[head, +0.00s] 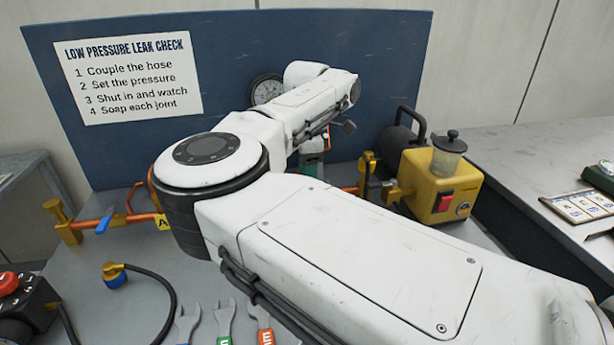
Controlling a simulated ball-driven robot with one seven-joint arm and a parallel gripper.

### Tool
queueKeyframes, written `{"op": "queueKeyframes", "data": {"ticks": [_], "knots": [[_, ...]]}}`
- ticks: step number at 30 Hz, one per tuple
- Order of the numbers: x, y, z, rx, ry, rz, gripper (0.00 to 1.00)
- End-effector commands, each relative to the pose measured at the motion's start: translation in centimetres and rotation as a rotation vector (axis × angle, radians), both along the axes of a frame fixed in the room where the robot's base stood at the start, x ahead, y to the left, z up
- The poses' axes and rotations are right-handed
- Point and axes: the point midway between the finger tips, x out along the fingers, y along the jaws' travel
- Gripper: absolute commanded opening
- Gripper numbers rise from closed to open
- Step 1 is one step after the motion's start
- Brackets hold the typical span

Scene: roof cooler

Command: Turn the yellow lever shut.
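My white arm reaches across the view and bends back toward the blue panel. Its far end is up and left of the yellow piece, apart from it in the picture. My gripper's fingers are hidden behind my arm. A brass fitting (392,192) joins the pipe to the pump.
A blue lever (104,222) sits on the pipe at left. A round gauge (266,89) is on the blue panel (230,60), partly behind my arm. Several wrenches (225,320) and a black hose (160,285) lie on the bench in front. A side counter (520,160) stands at right.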

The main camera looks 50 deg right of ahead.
Motion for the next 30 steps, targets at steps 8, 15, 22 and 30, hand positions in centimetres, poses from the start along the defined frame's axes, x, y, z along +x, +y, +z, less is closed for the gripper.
{"op": "queueKeyframes", "data": {"ticks": [8, 15, 22, 30], "knots": [[-0.01, -0.01, -0.50, -0.001, -0.001, 0.000, 0.45], [-0.01, -0.01, -0.49, 0.000, 0.000, 0.000, 0.30], [-0.01, -0.01, -0.47, 0.000, 0.000, 0.000, 0.08], [-0.01, 0.00, -0.47, 0.000, 0.000, 0.000, 0.00]]}}
